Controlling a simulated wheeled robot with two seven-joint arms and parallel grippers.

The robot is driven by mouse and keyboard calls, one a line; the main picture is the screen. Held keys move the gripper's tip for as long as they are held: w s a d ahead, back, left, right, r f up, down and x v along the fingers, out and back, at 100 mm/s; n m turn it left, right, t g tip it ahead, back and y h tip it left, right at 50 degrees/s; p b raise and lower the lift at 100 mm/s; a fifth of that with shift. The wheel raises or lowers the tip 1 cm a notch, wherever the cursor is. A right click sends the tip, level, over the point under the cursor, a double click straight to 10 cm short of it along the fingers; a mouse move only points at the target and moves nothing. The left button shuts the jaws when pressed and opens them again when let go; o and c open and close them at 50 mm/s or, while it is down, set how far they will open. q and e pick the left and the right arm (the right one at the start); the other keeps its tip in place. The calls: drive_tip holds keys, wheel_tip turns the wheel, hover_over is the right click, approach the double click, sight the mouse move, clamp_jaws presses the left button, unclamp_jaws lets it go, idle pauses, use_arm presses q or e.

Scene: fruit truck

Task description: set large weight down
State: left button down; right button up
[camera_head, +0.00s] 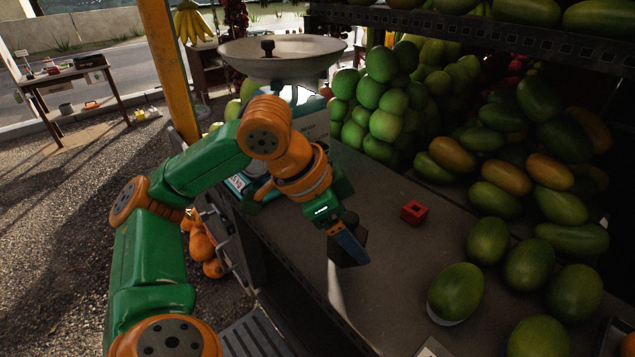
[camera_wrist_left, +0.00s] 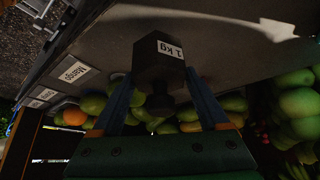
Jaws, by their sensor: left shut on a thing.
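The large weight is a dark block with a knob and a "1 kg" label. In the left wrist view the large weight (camera_wrist_left: 158,68) sits between the two blue fingers of my left gripper (camera_wrist_left: 160,100), which is shut on it near the knob. In the head view my left gripper (camera_head: 347,238) points down over the grey counter (camera_head: 385,285), and the weight (camera_head: 349,250) shows at its fingertips. I cannot tell whether the weight touches the counter. My right gripper is not in view.
A small red block (camera_head: 414,212) with a hole lies on the counter to the right. A scale pan (camera_head: 283,62) stands behind, with a small dark weight (camera_head: 267,47) in it. Papayas (camera_head: 455,292) and green fruit (camera_head: 385,125) fill the right and back. The counter between is clear.

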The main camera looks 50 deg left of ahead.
use_arm(q)
drive_tip(key=shift+b+x, duration=0.3)
drive_tip(key=shift+x, duration=0.65)
drive_tip(key=f+b, duration=0.3)
drive_tip(key=b, duration=0.1)
drive_tip(key=shift+d+f, duration=0.35)
drive_tip(key=shift+d, duration=0.05)
drive_tip(key=shift+r, duration=0.25)
drive_tip(key=shift+f, duration=0.1)
unclamp_jaws()
drive_tip(key=shift+s, duration=0.1)
drive_tip(key=p+v, duration=0.3)
drive_tip(key=v, duration=0.9)
